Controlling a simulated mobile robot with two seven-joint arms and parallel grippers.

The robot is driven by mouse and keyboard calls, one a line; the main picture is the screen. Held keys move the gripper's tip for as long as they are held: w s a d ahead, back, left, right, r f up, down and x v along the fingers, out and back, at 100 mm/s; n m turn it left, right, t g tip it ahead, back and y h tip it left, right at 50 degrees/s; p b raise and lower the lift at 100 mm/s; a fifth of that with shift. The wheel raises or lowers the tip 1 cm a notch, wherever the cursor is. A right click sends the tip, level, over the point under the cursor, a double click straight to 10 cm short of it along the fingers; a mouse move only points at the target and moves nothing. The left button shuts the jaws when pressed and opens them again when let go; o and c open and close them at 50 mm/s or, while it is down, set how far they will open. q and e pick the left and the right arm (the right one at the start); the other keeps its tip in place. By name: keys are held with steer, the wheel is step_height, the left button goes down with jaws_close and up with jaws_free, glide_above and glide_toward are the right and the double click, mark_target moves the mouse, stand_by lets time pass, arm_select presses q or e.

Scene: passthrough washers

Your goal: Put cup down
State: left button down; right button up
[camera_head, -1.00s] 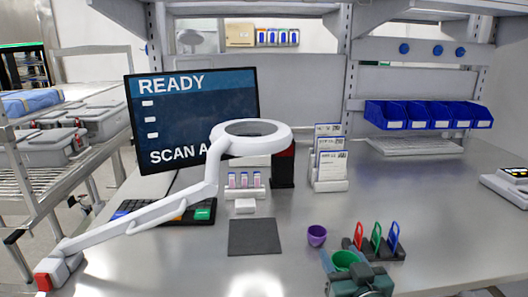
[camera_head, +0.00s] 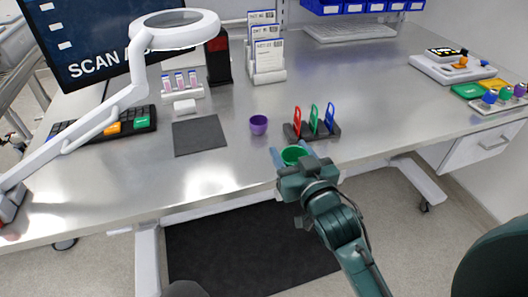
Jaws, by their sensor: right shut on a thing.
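A green cup (camera_head: 293,154) is between the fingers of my right gripper (camera_head: 291,157), close to the front edge of the table (camera_head: 250,185). The gripper is shut on the cup, and its body hides the cup's lower part. I cannot tell whether the cup touches the table. A small purple cup (camera_head: 258,125) stands on the table, up and to the left of my right gripper. My left gripper is not in view.
A dark rack (camera_head: 312,132) with red, green and blue tags stands just behind the gripper. A dark grey mat (camera_head: 200,137) lies left of the purple cup. A white ring lamp (camera_head: 174,38) arches over the left side. The table's right middle is clear.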

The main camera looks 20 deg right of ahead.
mark_target(264, 152)
steer(key=w+a+r+n+y, duration=0.1)
steer(key=w+r, duration=0.1)
steer(key=w, duration=0.3)
steer(key=w+a+r+n+y+b, duration=0.1)
steer(key=w+a+r+y, duration=0.1)
steer(key=w, duration=0.3)
steer(key=shift+w+r, duration=0.25)
steer(key=shift+r, duration=0.2)
step_height(264, 152, down, 10)
steer(key=shift+r, duration=0.2)
steer(key=shift+f, duration=0.15)
steer(key=o, duration=1)
steer(key=shift+o, duration=0.2)
steer(key=shift+f, duration=0.1)
